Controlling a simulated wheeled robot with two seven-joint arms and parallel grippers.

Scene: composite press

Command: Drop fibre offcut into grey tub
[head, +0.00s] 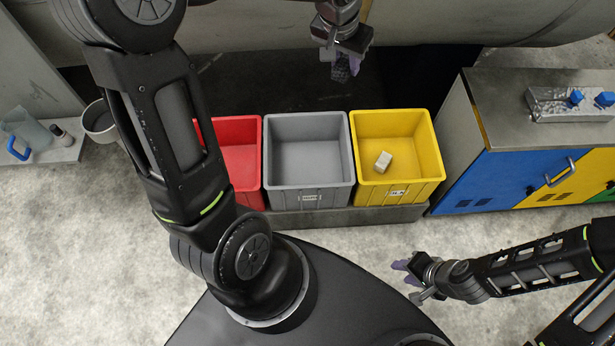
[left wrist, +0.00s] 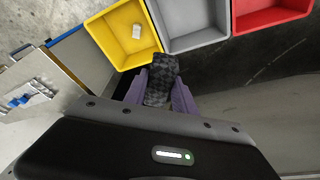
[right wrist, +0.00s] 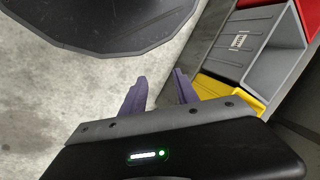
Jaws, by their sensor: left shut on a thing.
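The fibre offcut is a dark, checkered woven piece (left wrist: 160,75), held between the purple fingers of my left gripper (left wrist: 160,92). In the head view my left gripper (head: 345,66) is at the top, above the dark area behind the tubs, with the offcut (head: 341,72) partly hidden by it. The grey tub (head: 311,200) stands in the middle of the row and looks empty. It also shows at the top of the left wrist view (left wrist: 188,18), beyond the gripper. My right gripper (head: 402,272) is open and empty over the floor, in front of the tubs.
A red tub (head: 240,165) stands left of the grey one and a yellow tub (head: 412,191) right of it. The yellow tub holds a small pale block (head: 383,161). A cabinet (head: 500,175) with coloured doors stands at the right. A grey pot (head: 99,122) is at the left.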

